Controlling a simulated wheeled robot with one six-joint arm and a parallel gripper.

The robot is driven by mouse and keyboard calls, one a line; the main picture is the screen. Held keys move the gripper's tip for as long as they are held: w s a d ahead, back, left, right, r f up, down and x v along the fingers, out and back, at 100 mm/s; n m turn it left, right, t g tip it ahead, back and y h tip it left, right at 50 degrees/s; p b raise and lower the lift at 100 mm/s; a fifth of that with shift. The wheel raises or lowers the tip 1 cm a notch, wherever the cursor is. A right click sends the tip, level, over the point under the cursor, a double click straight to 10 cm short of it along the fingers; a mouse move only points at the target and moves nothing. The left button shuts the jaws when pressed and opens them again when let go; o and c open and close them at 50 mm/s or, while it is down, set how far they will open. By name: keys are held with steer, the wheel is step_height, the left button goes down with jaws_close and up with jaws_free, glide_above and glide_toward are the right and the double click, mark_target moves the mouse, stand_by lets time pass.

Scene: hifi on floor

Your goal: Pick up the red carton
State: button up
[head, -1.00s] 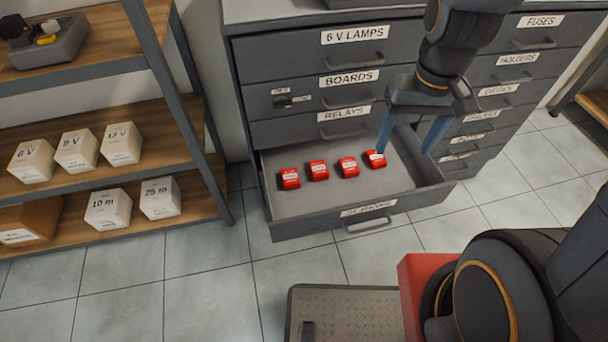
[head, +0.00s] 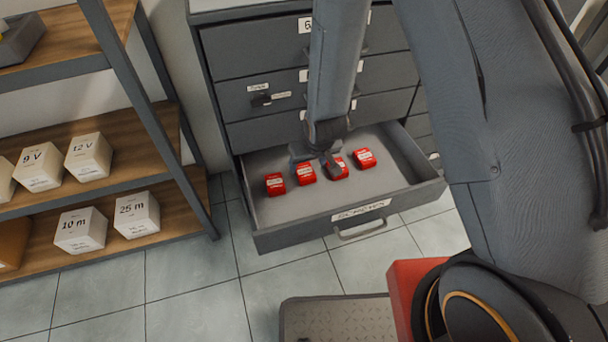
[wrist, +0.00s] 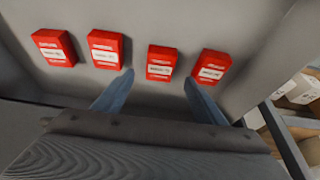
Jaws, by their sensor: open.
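Several red cartons with white labels lie in a row in the open drawer (head: 408,196). In the head view, left to right, they are a first carton (head: 275,184), a second (head: 305,174), a third (head: 339,170), partly hidden by my gripper, and a fourth (head: 365,158). My gripper (head: 322,162) is above the row, open and empty. In the wrist view the order is reversed. There the spread fingertips of my gripper (wrist: 158,78) frame one carton (wrist: 161,62), the second from the right, with neighbouring cartons (wrist: 106,49) (wrist: 210,66) just outside the fingers.
The grey drawer cabinet (head: 240,50) stands behind the open drawer, whose walls surround the row. A shelf rack (head: 150,115) with white boxes (head: 88,157) stands at the left. Tiled floor (head: 190,265) is clear in front of the drawer.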

mark_target(305, 172)
steer(key=x, duration=0.6)
steer(key=shift+s+f, duration=0.1)
steer(key=shift+f, duration=0.25)
steer(key=c, duration=1.2)
steer(key=shift+r, duration=0.1)
